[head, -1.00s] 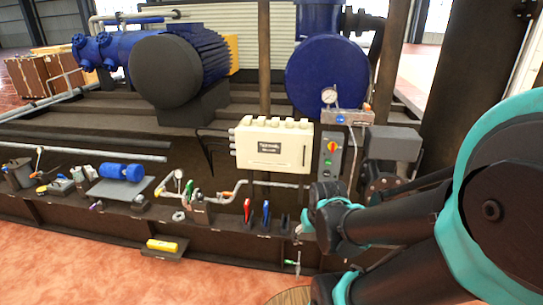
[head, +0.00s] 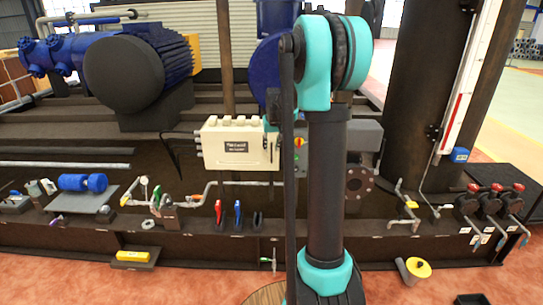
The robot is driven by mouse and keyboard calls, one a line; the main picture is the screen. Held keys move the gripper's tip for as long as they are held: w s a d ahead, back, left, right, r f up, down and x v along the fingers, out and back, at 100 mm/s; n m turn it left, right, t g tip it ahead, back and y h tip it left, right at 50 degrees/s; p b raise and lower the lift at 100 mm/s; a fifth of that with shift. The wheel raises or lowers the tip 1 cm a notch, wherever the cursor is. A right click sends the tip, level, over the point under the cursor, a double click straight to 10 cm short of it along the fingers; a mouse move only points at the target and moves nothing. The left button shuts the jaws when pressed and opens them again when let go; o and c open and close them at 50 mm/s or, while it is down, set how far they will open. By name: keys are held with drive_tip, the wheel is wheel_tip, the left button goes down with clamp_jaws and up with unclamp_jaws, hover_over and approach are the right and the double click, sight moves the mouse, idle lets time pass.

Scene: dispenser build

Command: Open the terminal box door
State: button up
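The terminal box (head: 225,160) is cream coloured, with a dark label plate on its front. It stands left of centre in the head view, mounted on the skid in front of a vertical post. Its door looks shut flat. My arm rises in front of the box's right side. Part of my gripper (head: 270,128) shows as small dark and teal pieces at the box's right edge. The rest is hidden behind my arm, so I cannot tell whether it touches the box or how its fingers stand.
A control panel with a red and yellow switch (head: 298,142) is partly hidden right of the box. A large motor (head: 125,75) is behind to the left. Red and blue handled tools (head: 238,213) stand below the box. A yellow-topped cylinder (head: 418,268) lies on the floor at right.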

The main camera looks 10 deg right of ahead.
drive_tip(key=w+d, duration=0.3)
drive_tip(key=w, duration=0.5)
drive_tip(key=w+d, duration=0.2)
drive_tip(key=w, duration=0.5)
drive_tip(key=x, duration=1.8)
drive_tip(key=shift+w+d+f, duration=0.1)
drive_tip(key=shift+d+f, duration=0.05)
clamp_jaws()
